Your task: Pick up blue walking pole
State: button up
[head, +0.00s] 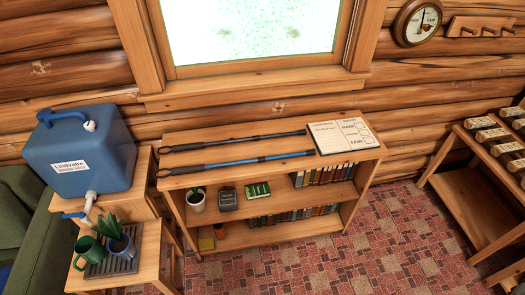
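The blue walking pole (240,163) lies along the top of the wooden bookshelf (345,164), close to its front edge. Its strap loop is at the left end and its tip points right. A second pole, dark grey or black (230,141), lies roughly parallel behind it, with a narrow gap between the two. The blue pole's right end lies close to the paper card on the shelf top. My gripper is not in view.
A white printed card (343,136) lies at the shelf top's right end. A blue water container (80,155) stands left. Tiled floor (390,240) is clear in front and right.

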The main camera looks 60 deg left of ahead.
aim_at(175, 172)
jog(key=u, duration=0.1)
jog(key=i, duration=0.35)
jog(key=u, duration=4)
jog(key=i, duration=1.5)
jog(key=z, duration=0.05)
